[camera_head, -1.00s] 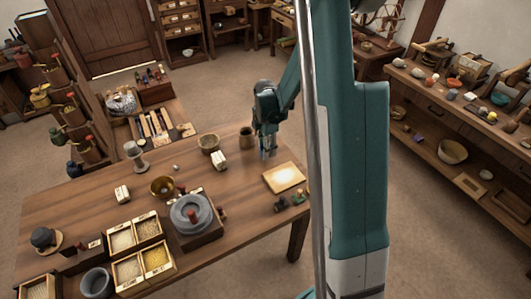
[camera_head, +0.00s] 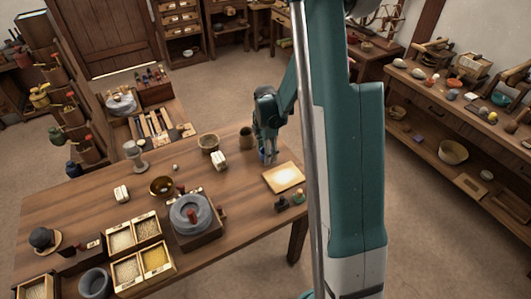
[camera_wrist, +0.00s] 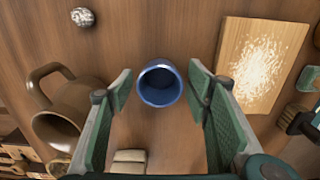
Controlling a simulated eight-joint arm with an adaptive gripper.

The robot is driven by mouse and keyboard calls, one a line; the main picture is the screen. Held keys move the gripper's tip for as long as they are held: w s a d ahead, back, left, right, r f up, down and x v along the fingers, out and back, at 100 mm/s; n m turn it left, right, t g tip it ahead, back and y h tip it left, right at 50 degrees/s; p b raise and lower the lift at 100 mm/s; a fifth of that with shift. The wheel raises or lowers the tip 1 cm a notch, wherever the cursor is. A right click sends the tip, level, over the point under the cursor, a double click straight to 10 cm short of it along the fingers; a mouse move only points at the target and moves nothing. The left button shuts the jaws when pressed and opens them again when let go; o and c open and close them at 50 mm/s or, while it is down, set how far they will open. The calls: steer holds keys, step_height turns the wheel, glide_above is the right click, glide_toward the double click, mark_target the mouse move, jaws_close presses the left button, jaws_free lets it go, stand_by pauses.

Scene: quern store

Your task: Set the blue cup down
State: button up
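The blue cup (camera_wrist: 160,83) is upright on the wooden table (camera_wrist: 185,35), its open mouth towards the wrist camera. My gripper (camera_wrist: 160,90) is open, with one finger on each side of the cup and a visible gap at both sides. In the head view my gripper (camera_head: 268,156) is low over the table's far right part. The cup there is a small blue patch (camera_head: 261,155), mostly hidden by the fingers.
A brown mug (camera_wrist: 62,112) stands close left of the gripper. A small speckled ball (camera_wrist: 82,17) is at upper left.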

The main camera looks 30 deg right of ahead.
steer(key=shift+r, duration=0.2)
step_height(320, 180, up, 12)
steer(key=p, duration=0.2)
stand_by(0.7)
stand_by(0.5)
